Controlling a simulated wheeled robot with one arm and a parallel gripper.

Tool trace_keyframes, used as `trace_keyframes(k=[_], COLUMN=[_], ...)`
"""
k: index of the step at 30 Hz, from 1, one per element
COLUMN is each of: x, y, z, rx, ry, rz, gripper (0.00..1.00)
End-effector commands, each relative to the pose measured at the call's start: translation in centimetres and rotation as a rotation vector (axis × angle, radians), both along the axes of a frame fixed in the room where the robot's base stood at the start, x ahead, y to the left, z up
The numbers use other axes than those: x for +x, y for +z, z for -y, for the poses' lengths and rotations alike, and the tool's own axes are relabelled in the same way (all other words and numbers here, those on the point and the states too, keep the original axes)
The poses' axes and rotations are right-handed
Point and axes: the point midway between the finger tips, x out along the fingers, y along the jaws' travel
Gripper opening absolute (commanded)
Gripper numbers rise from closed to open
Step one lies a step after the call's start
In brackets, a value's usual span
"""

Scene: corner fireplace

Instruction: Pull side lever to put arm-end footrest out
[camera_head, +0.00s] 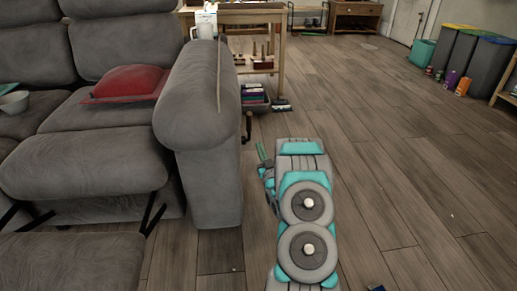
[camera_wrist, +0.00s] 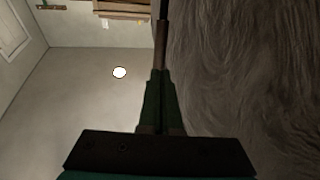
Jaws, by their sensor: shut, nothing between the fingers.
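The grey sofa (camera_head: 202,110) stands at the left in the head view. Its arm-end seat holds a red cushion (camera_head: 127,82). A dark side lever (camera_head: 248,125) shows at the outer side of the sofa arm. My gripper (camera_head: 262,152) is just in front of and right of the lever. In the wrist view my gripper (camera_wrist: 161,72) is shut, beside grey fabric; a dark rod shows beyond its fingers, and contact is unclear.
A crate (camera_head: 254,98) of coloured items sits on the floor near the lever. Bins (camera_head: 478,65) and bottles line the far right.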

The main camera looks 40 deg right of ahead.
Motion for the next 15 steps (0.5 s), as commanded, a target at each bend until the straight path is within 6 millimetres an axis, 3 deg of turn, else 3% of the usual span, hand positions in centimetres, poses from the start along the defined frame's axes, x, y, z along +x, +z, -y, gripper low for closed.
trace_keyframes(k=[6,15], x=[3.9,8.0], y=[1.1,2.3], z=[1.2,2.8], rx=[-0.002,-0.001], ry=[0.002,0.001], rz=[0.001,0.0], gripper=[0.0,0.0])
